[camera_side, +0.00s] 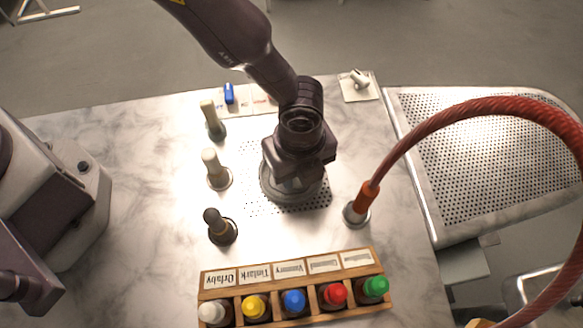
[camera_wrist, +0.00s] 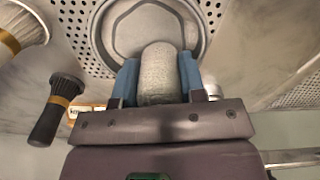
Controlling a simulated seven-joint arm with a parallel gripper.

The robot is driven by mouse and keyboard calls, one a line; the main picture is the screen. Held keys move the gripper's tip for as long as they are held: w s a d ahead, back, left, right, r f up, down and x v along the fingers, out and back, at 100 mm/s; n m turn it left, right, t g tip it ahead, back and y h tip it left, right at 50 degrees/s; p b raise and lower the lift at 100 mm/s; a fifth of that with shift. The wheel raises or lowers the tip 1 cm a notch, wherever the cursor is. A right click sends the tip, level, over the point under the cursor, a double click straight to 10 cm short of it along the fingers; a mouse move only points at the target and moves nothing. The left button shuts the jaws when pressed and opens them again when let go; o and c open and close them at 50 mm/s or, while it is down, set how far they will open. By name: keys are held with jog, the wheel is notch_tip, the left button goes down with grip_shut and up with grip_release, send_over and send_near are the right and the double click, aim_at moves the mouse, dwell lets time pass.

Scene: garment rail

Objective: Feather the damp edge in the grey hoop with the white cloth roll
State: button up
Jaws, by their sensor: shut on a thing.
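My gripper (camera_wrist: 159,78) is shut on the white cloth roll (camera_wrist: 158,70), a pale upright cylinder between two blue finger pads in the wrist view. The grey hoop (camera_wrist: 103,32) is a round ring just beyond the roll's end. In the side view the hoop (camera_side: 267,184) lies on the perforated patch of the marble table, right under my wrist. My wrist hides the roll and most of the hoop there. I cannot tell whether the roll touches the cloth inside the hoop, and no damp edge can be made out.
Three brushes (camera_side: 217,170) stand in holders left of the hoop. A wooden rack (camera_side: 290,262) with several coloured-cap bottles is at the front. A red hose (camera_side: 440,118) arches from a nozzle (camera_side: 357,212) on the right. A perforated metal board (camera_side: 480,150) lies beyond it. Cards lie at the back.

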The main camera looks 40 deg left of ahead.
jog(key=shift+w, duration=0.3)
jog(key=shift+w+a+f, duration=0.1)
jog(key=shift+w+a, duration=0.05)
jog(key=shift+w, duration=0.25)
jog(key=shift+a, duration=0.15)
jog(key=shift+w+a+f, duration=0.15)
jog(key=shift+w+a, duration=0.15)
jog(key=shift+a, duration=0.15)
jog(key=shift+a, duration=0.2)
jog(key=shift+a, duration=0.6)
jog(key=shift+s+a, duration=0.1)
